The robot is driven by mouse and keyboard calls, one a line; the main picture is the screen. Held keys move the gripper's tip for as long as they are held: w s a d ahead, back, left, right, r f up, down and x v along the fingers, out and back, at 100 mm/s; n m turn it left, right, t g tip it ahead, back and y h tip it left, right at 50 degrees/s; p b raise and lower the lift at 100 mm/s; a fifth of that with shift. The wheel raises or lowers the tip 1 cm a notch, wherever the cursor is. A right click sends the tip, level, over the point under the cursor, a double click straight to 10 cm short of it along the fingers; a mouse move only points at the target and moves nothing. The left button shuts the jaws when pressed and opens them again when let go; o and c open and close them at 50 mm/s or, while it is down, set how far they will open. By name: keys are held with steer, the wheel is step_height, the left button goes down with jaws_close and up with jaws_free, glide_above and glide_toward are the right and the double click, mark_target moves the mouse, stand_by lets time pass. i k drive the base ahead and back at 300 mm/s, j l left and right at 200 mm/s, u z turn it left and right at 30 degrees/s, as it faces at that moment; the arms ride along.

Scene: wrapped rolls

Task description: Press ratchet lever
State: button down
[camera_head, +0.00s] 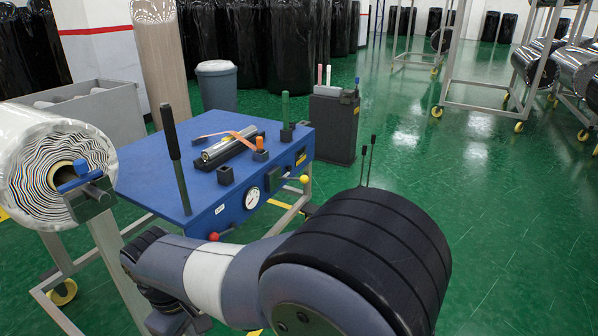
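A long lever with a thick black grip (170,132) stands nearly upright, leaning slightly left, at the left part of the blue bench (150,172); it looks like the ratchet lever. Its thin dark shaft runs down to near the bench's front edge. A red-knobbed short lever (214,237) sticks out at the bench front, beside a round white gauge (252,198). My arm crosses the foreground, its nearer links in front of the bench's lower front. My gripper is not visible, so whether it touches anything cannot be told.
A large wrapped roll (28,165) with a blue clamp handle sits on a metal stand at left. Small holders, a strap tool (222,148) and an orange piece lie on the bench. A dark tool cabinet (333,125) stands behind. Green floor (500,230) is clear at right.

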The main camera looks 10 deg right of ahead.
mark_target(304, 179)
steer(key=i+l, duration=0.3)
steer(key=i, duration=0.2)
steer(key=i+l, duration=0.35)
steer(key=i, duration=0.2)
steer(key=i+l, duration=0.3)
steer(key=i, duration=0.2)
steer(key=i+l, duration=0.35)
steer(key=i, duration=0.15)
steer(key=i+l, duration=0.3)
steer(key=i, duration=0.2)
